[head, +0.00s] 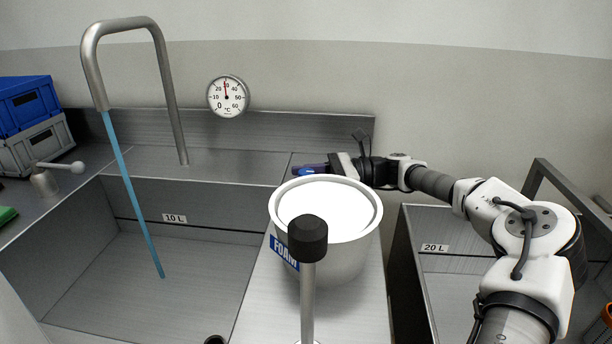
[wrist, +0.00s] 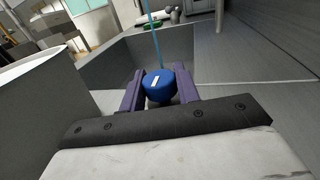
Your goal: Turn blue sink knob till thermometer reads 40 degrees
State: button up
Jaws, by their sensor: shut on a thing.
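The blue knob (wrist: 158,90) sits between the two purple fingers of my gripper (wrist: 160,84) in the wrist view, with a white mark across its face. My gripper is shut on the knob. In the head view my gripper (head: 312,169) reaches in from the right behind the white pot, and only a little of the blue knob shows. The round thermometer (head: 228,96) hangs on the wall, its red needle pointing almost straight up, near 30. The bent grey tap (head: 165,85) runs a blue stream of water (head: 130,190) into the left sink (head: 175,262).
A white FOAM pot (head: 347,262) stands on the counter just in front of my gripper. A black-topped post (head: 308,240) rises before it. Blue and grey crates (head: 28,103) stand far left. A second basin marked 20 L (head: 434,248) lies right.

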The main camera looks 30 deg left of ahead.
jog(key=shift+n+g+h, duration=0.8)
jog(key=shift+g+h, duration=0.1)
jog(key=o, duration=1)
jog(key=shift+c, duration=0.2)
jog(key=b+v, duration=0.1)
jog(key=v, duration=0.4)
jog(key=shift+w+d+f, duration=0.1)
jog(key=shift+w+d, duration=0.05)
jog(key=shift+w, duration=0.1)
jog(key=shift+v, duration=0.95)
